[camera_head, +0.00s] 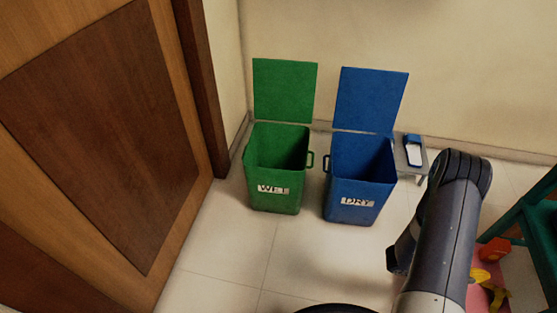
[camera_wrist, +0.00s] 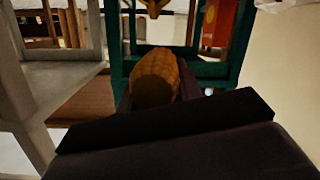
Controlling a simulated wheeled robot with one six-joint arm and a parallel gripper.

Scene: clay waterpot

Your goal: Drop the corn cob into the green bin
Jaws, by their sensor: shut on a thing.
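The green bin (camera_head: 276,180) stands on the floor by the wall, marked WET, with its lid up and its top open. In the wrist view, my gripper (camera_wrist: 155,92) is shut on the corn cob (camera_wrist: 156,79), a brownish-yellow rounded thing between the dark fingers. The lower part of the cob is hidden by the gripper body. In the head view my arm is at the lower right, to the right of both bins, and neither the fingertips nor the cob can be made out.
A blue bin (camera_head: 358,185) marked DRY, lid up, stands right of the green one. A low grey stand (camera_head: 420,160) is behind it. A wooden door (camera_head: 100,130) is at left. A teal frame (camera_head: 535,210) and a red thing (camera_head: 494,249) are at right. Floor before the bins is clear.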

